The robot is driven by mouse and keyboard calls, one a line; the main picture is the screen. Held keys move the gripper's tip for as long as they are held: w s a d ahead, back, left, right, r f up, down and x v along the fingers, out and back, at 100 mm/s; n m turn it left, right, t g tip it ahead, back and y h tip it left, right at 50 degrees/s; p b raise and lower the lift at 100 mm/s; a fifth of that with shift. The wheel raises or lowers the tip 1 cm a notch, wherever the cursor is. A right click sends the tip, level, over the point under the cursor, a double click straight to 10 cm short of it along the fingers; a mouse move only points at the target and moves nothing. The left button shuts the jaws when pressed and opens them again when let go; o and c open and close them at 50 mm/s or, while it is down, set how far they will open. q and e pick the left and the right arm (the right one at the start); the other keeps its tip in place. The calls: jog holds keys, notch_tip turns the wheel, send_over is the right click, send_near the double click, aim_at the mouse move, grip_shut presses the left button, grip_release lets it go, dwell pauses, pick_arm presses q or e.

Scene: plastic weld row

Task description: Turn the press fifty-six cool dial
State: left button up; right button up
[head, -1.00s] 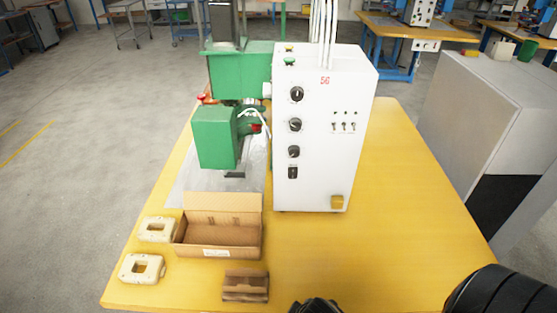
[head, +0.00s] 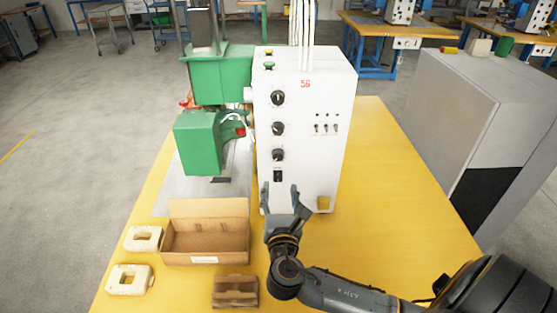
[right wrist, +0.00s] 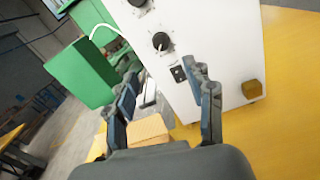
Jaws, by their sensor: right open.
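The press numbered 56 has a white control box (head: 325,120) with a column of three black dials: top (head: 278,98), middle (head: 278,128) and bottom (head: 278,154). Their labels are too small to read, so I cannot tell which is the cool dial. A dial (right wrist: 161,41) also shows in the right wrist view, above a black switch (right wrist: 178,73). My right gripper (head: 282,192) is open and empty, in front of the box's lower left part, below the bottom dial. Its fingers (right wrist: 160,76) point toward the panel. My left gripper is not in view.
The green press head (head: 198,143) stands left of the box. An open cardboard box (head: 205,243), a small brown holder (head: 235,290) and two cream parts (head: 144,239) lie on the yellow table (head: 390,190). A grey cabinet (head: 455,110) stands at right.

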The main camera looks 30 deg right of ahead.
aim_at(278, 157)
jog(key=p+x, duration=0.2)
jog(key=x, duration=0.9)
jog(key=shift+w+d+r, duration=0.1)
jog(key=shift+w+d, duration=0.4)
jog(key=shift+w, duration=0.15)
grip_shut()
